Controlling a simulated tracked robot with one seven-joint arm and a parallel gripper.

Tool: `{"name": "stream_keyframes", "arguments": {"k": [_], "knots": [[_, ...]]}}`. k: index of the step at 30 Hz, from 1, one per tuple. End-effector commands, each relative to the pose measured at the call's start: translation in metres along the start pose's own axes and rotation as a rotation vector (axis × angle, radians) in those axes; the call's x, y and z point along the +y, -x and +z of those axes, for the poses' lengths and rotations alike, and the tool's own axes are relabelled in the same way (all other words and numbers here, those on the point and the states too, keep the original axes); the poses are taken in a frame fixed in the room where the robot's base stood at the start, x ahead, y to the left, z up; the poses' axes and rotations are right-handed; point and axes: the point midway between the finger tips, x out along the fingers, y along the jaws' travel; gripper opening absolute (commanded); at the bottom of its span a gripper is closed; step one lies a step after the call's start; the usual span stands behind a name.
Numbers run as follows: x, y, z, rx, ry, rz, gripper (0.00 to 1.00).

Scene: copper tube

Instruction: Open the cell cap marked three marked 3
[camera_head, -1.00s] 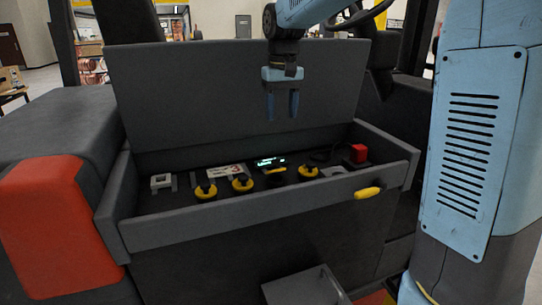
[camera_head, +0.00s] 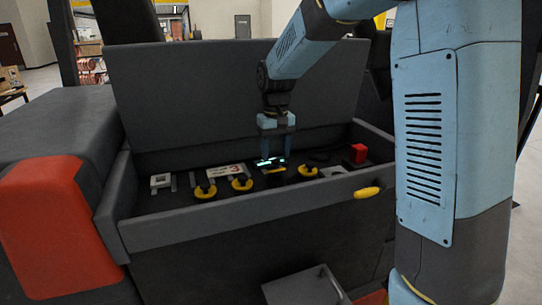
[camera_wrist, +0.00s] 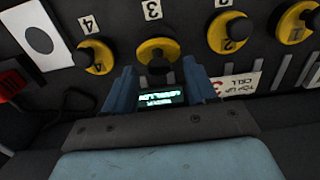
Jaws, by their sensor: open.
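The cap marked 3 (camera_wrist: 157,52) is a yellow ring with a black knob, third in a row of similar caps. My gripper (camera_head: 274,157) is open, pointing down inside the box. In the wrist view my gripper (camera_wrist: 159,70) has its blue fingers either side of the lit display, just short of cap 3. Nothing is between the fingers except the view of the display and panel. The caps marked 4 (camera_wrist: 94,57), 2 (camera_wrist: 230,33) and 1 (camera_wrist: 296,22) stand beside it.
A lit display (camera_wrist: 161,98) lies beside cap 3. A white label (camera_head: 226,171) with a red 3 lies behind the caps. A red block (camera_head: 357,153) stands at the right. The raised lid (camera_head: 190,95) stands behind, and the box's front wall (camera_head: 240,215) has a yellow handle (camera_head: 367,192).

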Motion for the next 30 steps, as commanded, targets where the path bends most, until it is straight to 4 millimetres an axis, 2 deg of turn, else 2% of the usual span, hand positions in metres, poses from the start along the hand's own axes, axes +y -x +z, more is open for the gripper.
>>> {"name": "stream_keyframes", "arguments": {"k": [6, 16, 30], "knots": [[0.0, -0.016, 0.0, -0.001, 0.001, 0.0, 0.56], [-0.001, -0.018, 0.0, 0.0, 0.002, 0.0, 0.55], [-0.002, -0.018, -0.001, 0.0, 0.004, 0.0, 0.1]]}}
